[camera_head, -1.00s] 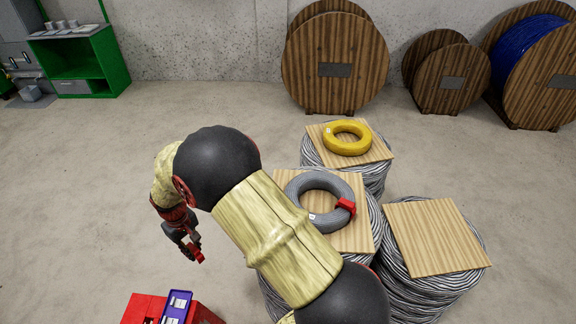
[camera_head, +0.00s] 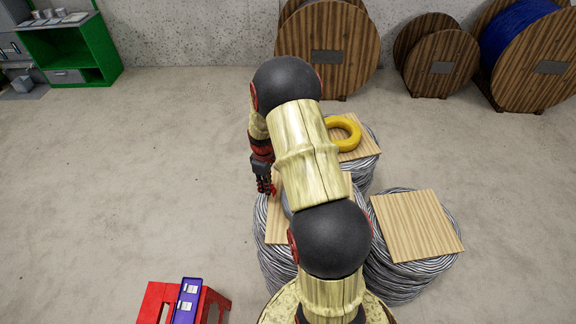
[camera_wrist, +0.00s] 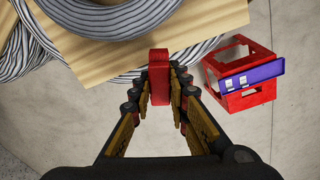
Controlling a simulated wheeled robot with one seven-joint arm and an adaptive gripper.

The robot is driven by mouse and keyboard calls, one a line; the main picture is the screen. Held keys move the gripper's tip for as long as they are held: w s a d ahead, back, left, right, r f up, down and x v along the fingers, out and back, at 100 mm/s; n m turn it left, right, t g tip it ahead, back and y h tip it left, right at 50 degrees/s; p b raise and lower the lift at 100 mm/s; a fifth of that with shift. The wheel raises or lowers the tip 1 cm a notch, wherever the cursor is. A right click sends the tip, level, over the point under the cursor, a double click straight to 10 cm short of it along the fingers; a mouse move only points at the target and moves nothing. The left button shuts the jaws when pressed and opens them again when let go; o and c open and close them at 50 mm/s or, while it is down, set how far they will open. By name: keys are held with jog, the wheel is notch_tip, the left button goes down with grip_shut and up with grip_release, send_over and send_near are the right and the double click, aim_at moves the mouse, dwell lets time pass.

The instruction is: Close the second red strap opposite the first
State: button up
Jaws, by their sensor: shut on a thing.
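My gripper (camera_head: 265,188) is at the left edge of the wooden board (camera_head: 280,232) that bears the grey cable coil. In the wrist view its fingers (camera_wrist: 159,88) are shut on a red strap (camera_wrist: 159,75).
A yellow coil (camera_head: 344,134) lies on the board behind. A bare board (camera_head: 416,232) tops the stack at right. A red crate (camera_head: 158,297) with a purple box (camera_head: 187,300) stands at the front left. Open floor lies left.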

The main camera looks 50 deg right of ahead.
jog(key=shift+n, duration=0.4)
jog(key=s+d+r+p, duration=0.1)
jog(key=d, duration=0.1)
jog(key=s+d+r+p, duration=0.1)
jog(key=d, duration=0.1)
jog(key=s+d+r+p, duration=0.1)
jog(key=s+d, duration=0.1)
jog(key=shift+d+r+p, duration=0.2)
jog(key=shift+r+p, duration=0.05)
jog(key=shift+p, duration=0.1)
jog(key=shift+s+d, duration=0.3)
jog(key=shift+d, duration=0.1)
jog(key=shift+f+b, duration=0.95)
jog(key=shift+f, duration=0.95)
jog(key=shift+f+b, duration=0.9)
jog(key=shift+f, duration=0.35)
jog(key=shift+r, duration=0.15)
jog(key=shift+r+p, duration=0.3)
jog(key=shift+r, duration=0.2)
jog(key=shift+r, duration=0.15)
jog(key=shift+r, duration=0.35)
